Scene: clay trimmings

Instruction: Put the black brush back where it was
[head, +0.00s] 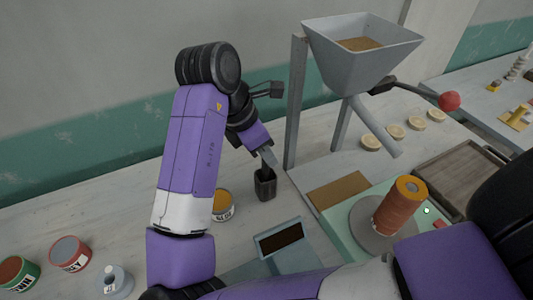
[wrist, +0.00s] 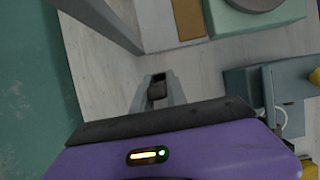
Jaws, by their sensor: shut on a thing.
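My gripper (head: 269,160) points down and is shut at a small dark square-topped pot (head: 265,187) on the bench left of the hopper's post. In the wrist view, my gripper (wrist: 158,97) has a dark piece (wrist: 157,90) between its fingertips. I take this piece to be the black brush; its bristles and full shape are hidden. The fingertips overlap the pot's mouth in the head view. I cannot tell how far the brush is inside the pot.
A glue tin (head: 222,206) stands close left of the pot. A grey box with a dark window (head: 281,238) lies in front. A grey hopper (head: 361,50) rises behind right. Tins stand far left.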

